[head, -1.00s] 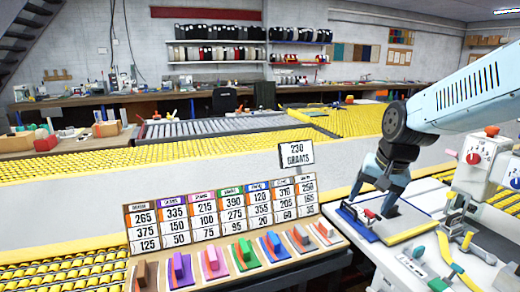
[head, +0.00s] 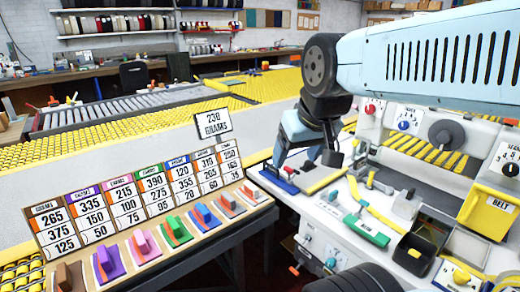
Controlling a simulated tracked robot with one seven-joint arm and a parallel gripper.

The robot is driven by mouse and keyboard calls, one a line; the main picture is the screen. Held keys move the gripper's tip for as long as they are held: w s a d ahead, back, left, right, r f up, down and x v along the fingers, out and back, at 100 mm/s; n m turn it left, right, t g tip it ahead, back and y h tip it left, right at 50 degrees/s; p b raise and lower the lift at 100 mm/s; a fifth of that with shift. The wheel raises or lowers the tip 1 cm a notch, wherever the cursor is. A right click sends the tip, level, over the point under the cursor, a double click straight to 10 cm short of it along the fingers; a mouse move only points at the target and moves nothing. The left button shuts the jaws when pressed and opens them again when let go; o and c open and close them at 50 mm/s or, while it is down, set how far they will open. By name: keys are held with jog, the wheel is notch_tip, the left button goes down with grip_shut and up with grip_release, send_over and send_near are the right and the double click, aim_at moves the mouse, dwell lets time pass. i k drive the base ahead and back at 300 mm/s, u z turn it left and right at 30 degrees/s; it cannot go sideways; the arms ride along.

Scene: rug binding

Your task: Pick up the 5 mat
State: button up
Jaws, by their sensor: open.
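A mat (head: 268,177) with a blue edge lies on the light worktop in the middle of the head view, below my gripper. No figure 5 can be read on it. A small red-handled tool (head: 289,170) stands on or right beside it. My gripper (head: 306,161) points down over this area with its two dark fingers apart, open and empty. How high the fingertips are above the mat is hard to tell, and my gripper hides part of the mat's far side.
A row of coloured blocks on small mats (head: 143,247) lies in front of a number board (head: 125,205) at left. A sign (head: 213,124) reads 230 grams. A machine with knobs (head: 420,130), a yellow belt bin (head: 487,215) and a dark box (head: 413,253) crowd the right.

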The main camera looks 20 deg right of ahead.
aim_at(314, 177)
jog(key=k, duration=0.55)
jog(key=u, duration=0.4)
jog(key=i, duration=1.35)
jog(key=z, duration=0.5)
